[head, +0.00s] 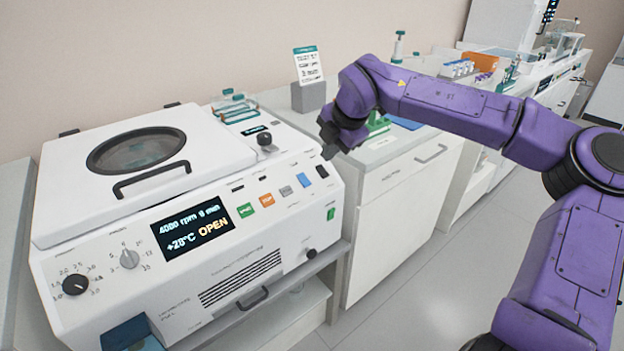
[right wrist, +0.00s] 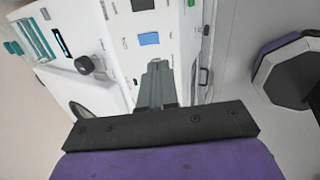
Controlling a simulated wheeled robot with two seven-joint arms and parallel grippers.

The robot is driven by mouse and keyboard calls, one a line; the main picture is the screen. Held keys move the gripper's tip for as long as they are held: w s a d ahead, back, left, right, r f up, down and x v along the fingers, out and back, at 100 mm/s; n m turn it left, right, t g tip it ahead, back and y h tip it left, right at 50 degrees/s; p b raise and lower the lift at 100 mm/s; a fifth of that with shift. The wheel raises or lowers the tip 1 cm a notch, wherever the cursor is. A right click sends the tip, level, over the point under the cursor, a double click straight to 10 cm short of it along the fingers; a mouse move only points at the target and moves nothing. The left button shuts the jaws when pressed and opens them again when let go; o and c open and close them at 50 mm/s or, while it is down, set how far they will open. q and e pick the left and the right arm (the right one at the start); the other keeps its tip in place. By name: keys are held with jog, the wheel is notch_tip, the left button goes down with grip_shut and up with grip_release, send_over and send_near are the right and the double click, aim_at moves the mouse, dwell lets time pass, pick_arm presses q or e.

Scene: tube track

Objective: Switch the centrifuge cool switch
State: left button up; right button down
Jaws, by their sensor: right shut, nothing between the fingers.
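The white centrifuge (head: 130,190) stands at the left with its lid down. Its sloped front panel carries a display (head: 192,227) reading 4000 rpm, +20°C and OPEN. My right gripper (head: 329,152) is shut and empty, just above the panel's right end. In the right wrist view, its fingertips (right wrist: 157,64) sit close to the blue switch (right wrist: 149,39). My left gripper is out of view.
A black knob (head: 264,139) sticks up near the panel's right top. A green switch (head: 331,213) is on the lower front. A card stand (head: 308,95) and a tube rack (head: 465,70) stand on the counter behind. Open floor (head: 400,290) lies to the right.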

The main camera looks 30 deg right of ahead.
aim_at(307, 184)
jog(key=shift+w+a+r+m, duration=0.1)
jog(key=shift+w+r+m, duration=0.05)
jog(key=shift+r+m, duration=0.3)
jog(key=x, duration=0.4)
jog(key=p+x, duration=0.1)
jog(key=x, duration=0.4)
jog(key=p+x, duration=0.1)
jog(key=x, duration=0.4)
jog(key=shift+w+a+r, duration=0.1)
jog(key=shift+a, duration=0.15)
